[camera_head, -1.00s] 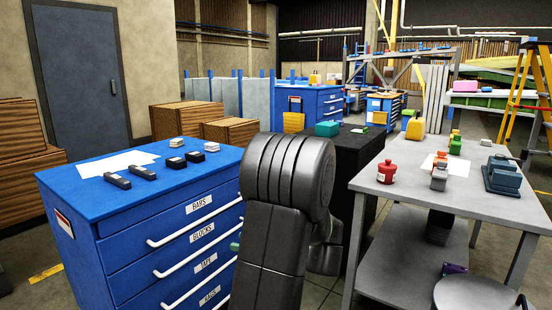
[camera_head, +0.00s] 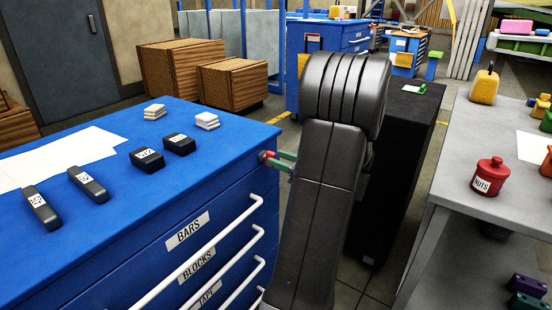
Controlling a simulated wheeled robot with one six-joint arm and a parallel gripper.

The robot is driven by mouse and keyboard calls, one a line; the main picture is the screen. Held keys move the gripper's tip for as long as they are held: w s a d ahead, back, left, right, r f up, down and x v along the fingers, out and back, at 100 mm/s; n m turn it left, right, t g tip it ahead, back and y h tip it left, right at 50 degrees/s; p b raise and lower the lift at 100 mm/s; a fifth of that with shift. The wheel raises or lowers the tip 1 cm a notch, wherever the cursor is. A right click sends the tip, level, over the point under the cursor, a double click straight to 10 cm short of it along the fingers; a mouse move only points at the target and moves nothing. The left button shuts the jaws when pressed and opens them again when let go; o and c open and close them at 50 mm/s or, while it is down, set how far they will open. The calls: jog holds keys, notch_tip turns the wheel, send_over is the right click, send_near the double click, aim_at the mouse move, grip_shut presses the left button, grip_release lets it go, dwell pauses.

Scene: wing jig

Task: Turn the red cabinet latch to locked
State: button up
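The red latch (camera_head: 265,156) shows as a small red and grey piece at the upper right corner of the blue drawer cabinet (camera_head: 225,143), just below its top edge. My gripper (camera_head: 277,161) shows only as green finger parts beside the latch, mostly hidden behind my dark arm. The fingertips are at or very close to the latch. I cannot tell whether they grip it, nor which way the latch is turned.
White drawer handles (camera_head: 232,228) stick out below the latch. A black cabinet (camera_head: 408,135) stands close behind my arm. A grey table (camera_head: 462,171) with a red nuts jar (camera_head: 488,178) is at the right. Dark blocks and paper lie on the blue top.

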jog(key=shift+x, duration=1.05)
grip_shut()
